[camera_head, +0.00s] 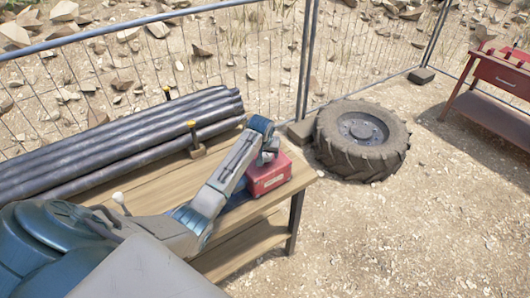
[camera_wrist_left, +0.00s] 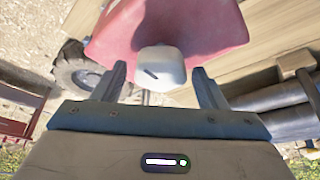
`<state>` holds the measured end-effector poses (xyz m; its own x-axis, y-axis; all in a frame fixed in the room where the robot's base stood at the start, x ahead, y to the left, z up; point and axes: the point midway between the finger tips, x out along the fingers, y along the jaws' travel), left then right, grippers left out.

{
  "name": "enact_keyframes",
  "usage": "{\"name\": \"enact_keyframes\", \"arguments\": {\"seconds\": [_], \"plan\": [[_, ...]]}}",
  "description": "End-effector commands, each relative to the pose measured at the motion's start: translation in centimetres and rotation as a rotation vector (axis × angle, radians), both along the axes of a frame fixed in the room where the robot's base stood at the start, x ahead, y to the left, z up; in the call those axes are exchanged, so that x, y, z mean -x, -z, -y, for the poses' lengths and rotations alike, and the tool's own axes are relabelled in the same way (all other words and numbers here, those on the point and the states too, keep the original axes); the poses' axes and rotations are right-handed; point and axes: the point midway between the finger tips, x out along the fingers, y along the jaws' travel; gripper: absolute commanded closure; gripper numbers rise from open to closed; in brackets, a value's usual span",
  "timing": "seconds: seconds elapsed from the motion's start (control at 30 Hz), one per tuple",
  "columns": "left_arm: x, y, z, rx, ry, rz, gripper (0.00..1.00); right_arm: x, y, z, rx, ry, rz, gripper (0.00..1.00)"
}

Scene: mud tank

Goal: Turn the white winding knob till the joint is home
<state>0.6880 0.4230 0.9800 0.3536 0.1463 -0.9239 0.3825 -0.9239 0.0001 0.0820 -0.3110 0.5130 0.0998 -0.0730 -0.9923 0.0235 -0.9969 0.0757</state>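The white knob (camera_wrist_left: 160,68), a rounded block with a short dark mark on its face, shows in the left wrist view in front of a red body (camera_wrist_left: 110,30). In the head view the red box (camera_head: 268,174) sits at the right end of the wooden bench; its knob is hidden there behind my arm. My left gripper (camera_wrist_left: 159,74) is open, one finger on each side of the knob, with a small gap seen on both sides. My left gripper (camera_head: 268,152) is over the red box in the head view. My right gripper is not in view.
The wooden bench (camera_head: 160,182) carries a stack of dark pipes (camera_head: 110,138) between yellow-topped posts (camera_head: 192,128). A small white-tipped piece (camera_head: 118,198) stands near my arm. A large tyre (camera_head: 362,138) lies right of the bench, a red table (camera_head: 500,90) beyond. Wire fence (camera_head: 270,60) runs behind.

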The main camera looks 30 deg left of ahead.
Motion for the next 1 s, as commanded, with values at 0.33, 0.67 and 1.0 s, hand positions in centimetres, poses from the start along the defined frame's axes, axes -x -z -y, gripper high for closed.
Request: {"name": "enact_keyframes", "arguments": {"seconds": [0.33,0.67,1.0], "plan": [[0.02,-0.01,-0.01,0.0,0.003,0.0,0.74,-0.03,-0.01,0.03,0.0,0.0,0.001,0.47],[0.08,-0.01,-0.16,0.0,0.111,-0.001,0.73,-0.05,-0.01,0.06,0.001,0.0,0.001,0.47],[0.09,0.0,-0.38,0.0,0.401,-0.001,0.73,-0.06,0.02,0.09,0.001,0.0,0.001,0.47]]}}
